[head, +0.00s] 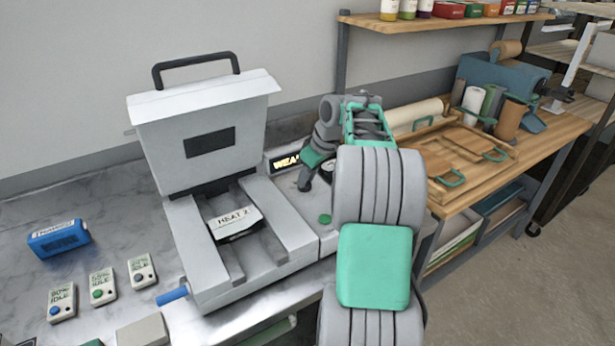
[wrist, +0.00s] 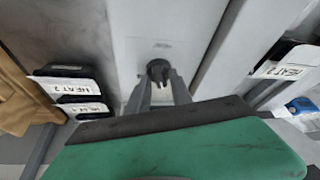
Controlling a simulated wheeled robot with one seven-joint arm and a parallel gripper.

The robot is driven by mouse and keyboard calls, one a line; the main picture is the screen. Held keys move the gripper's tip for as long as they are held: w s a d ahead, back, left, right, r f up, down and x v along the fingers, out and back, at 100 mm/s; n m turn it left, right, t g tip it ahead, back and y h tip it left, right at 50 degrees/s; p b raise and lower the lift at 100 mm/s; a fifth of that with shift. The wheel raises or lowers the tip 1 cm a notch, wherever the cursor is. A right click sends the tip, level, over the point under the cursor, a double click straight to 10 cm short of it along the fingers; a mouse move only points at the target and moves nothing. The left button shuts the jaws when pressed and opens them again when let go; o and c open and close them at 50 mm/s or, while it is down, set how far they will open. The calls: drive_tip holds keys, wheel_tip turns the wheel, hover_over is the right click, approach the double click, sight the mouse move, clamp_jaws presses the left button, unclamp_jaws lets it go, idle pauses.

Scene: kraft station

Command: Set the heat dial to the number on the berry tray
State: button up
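My gripper (head: 305,185) points down at the right side of the grey press, and the wrist view also shows its two fingers (wrist: 159,82), set apart. A small dark knob (wrist: 158,70), which looks like the heat dial, sits at the fingertips on a pale panel. I cannot tell whether the fingers touch it, and its setting is not readable. A black tray (head: 238,236) with a white "HEAT 2" label lies in the press, and it also shows at the right of the wrist view (wrist: 285,70). Its contents are hidden, so I cannot confirm it is the berry tray.
A partly hidden display (head: 286,162) and a green button (head: 324,218) are on the press's right side. More labelled black trays (wrist: 68,86) show in the wrist view. A blue device (head: 58,238) and several idle timers (head: 102,286) stand left. A wooden bench (head: 540,140) stands right.

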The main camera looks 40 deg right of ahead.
drive_tip(key=shift+o, duration=1)
drive_tip(key=v, duration=0.7)
drive_tip(key=shift+s+r+p, duration=0.2)
drive_tip(key=shift+r+p, duration=0.15)
drive_tip(key=shift+p, duration=0.1)
drive_tip(key=shift+d, duration=0.1)
drive_tip(key=s+a+f+m, duration=0.1)
drive_tip(key=s+a, duration=0.3)
drive_tip(key=a, duration=0.8)
drive_tip(key=s+a+m, duration=0.1)
drive_tip(key=s+a, duration=0.3)
drive_tip(key=a, duration=0.8)
drive_tip(key=s+a+f, duration=0.2)
drive_tip(key=s+f, duration=0.1)
drive_tip(key=s, duration=0.2)
drive_tip(key=s+a+f+m+h, duration=0.1)
drive_tip(key=s+a+f, duration=0.2)
drive_tip(key=s, duration=0.3)
drive_tip(key=shift+s+f+g, duration=0.25)
drive_tip(key=shift+f+g, duration=0.05)
drive_tip(key=shift+f, duration=0.35)
